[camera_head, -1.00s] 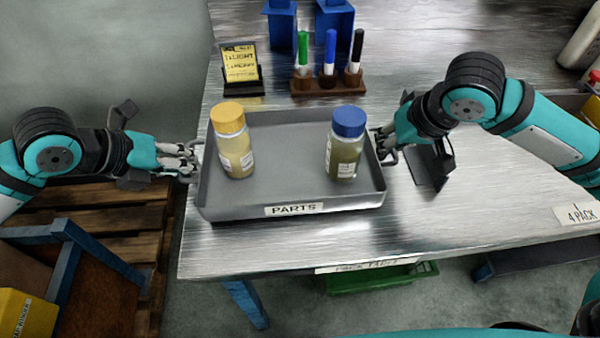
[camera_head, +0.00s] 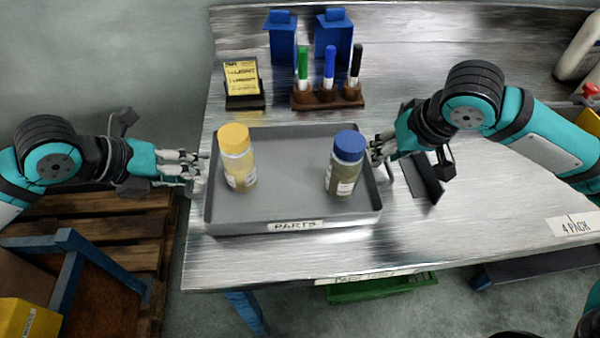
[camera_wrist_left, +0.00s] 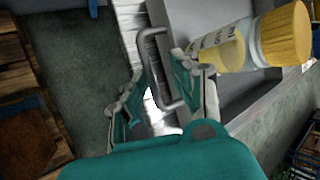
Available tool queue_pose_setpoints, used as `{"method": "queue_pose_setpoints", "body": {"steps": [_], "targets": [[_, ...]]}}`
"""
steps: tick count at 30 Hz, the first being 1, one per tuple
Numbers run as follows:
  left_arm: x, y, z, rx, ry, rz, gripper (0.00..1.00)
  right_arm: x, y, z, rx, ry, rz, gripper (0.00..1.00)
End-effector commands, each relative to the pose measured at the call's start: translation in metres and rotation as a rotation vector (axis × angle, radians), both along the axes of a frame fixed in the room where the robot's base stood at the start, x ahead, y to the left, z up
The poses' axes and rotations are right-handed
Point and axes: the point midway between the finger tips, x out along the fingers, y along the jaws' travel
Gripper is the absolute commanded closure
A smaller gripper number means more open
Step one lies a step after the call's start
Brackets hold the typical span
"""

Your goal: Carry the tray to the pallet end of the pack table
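The grey tray (camera_head: 295,213), labelled PARTS, rests on the pack table (camera_head: 300,257) near its left end. A yellow-capped bottle (camera_head: 239,158) and a blue-capped bottle (camera_head: 345,164) stand upright in it. My left gripper (camera_head: 193,164) is at the tray's left side. In the left wrist view its fingers (camera_wrist_left: 158,90) are spread apart, with the tray's handle (camera_wrist_left: 152,62) showing between them. My right gripper (camera_head: 381,152) is at the tray's right side, close to the right handle (camera_head: 389,174). Whether its fingers are closed is too small to tell.
A wooden pallet (camera_head: 125,228) lies on the floor left of the table. A blue-legged stand (camera_head: 68,275) is beside it. A marker rack (camera_head: 328,97) and a yellow note stand (camera_head: 242,82) sit behind the tray. A dark stand (camera_head: 423,178) is right of it.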

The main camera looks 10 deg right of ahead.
Motion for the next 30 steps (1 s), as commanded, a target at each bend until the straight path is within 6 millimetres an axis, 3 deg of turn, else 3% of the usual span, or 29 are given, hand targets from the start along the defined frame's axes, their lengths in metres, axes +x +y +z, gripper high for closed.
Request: {"method": "queue_pose_setpoints", "body": {"steps": [1, 3, 30], "targets": [[0.000, 0.000, 0.020, -0.003, -0.004, 0.000, 0.71, 0.000, 0.000, 0.019, 0.001, -0.001, 0.000, 0.71], [0.000, -0.001, 0.034, -0.002, -0.004, -0.001, 0.71, 0.000, 0.000, 0.033, 0.001, 0.000, 0.000, 0.71], [0.000, 0.000, 0.213, -0.002, -0.003, 0.000, 0.71, 0.000, 0.000, 0.212, 0.000, 0.000, 0.000, 0.71]]}}
